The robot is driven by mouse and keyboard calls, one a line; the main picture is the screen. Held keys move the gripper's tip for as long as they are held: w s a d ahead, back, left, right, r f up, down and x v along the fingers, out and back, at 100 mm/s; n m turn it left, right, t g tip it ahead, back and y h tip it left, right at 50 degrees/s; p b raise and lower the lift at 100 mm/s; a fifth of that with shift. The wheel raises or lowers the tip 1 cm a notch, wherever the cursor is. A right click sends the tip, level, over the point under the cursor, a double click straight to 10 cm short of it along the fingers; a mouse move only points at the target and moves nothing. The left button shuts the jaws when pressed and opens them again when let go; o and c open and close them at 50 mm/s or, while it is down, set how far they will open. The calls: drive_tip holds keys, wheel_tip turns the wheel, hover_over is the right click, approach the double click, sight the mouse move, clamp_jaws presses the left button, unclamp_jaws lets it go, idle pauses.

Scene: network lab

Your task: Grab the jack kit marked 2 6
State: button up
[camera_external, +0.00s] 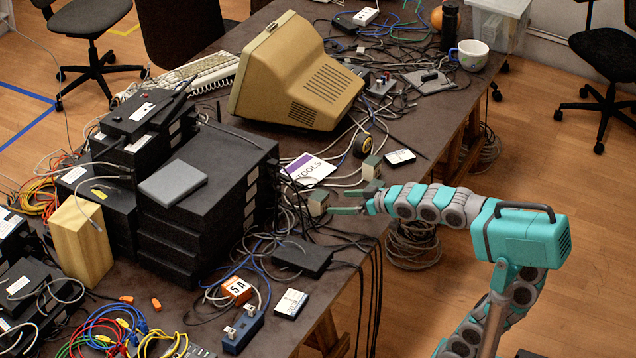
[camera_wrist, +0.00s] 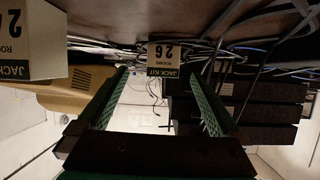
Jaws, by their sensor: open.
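The jack kit marked 2 6 (camera_wrist: 165,57) is a small box with a pale face and a dark green band. It appears upside down in the wrist view, centred between and beyond my fingertips. In the external view the matching small box (camera_external: 318,204) stands on the table just left of my gripper (camera_external: 350,200). My gripper, also in the wrist view (camera_wrist: 158,75), is open and empty, its two green fingers apart and pointing at the box. A second jack kit (camera_wrist: 27,42) is close at the left of the wrist view, its number partly cut off; it seems to be the box (camera_external: 371,168) beyond my gripper.
Black stacked devices (camera_external: 205,200) stand left of the box, with many cables around it. A TOOLS booklet (camera_external: 308,169) lies behind it. A beige monitor (camera_external: 295,80) stands farther back. A black adapter (camera_external: 302,257) lies in front. The table's right edge is under my arm.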

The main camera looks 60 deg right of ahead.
sight(325, 201)
drive_tip(key=shift+w+a+n, duration=0.2)
drive_tip(key=shift+w+n, duration=0.1)
drive_tip(key=shift+w, duration=0.35)
drive_tip(key=shift+x, duration=3.65)
drive_tip(key=shift+r, duration=0.15)
drive_tip(key=c, duration=1.5)
drive_tip(key=shift+c, duration=0.2)
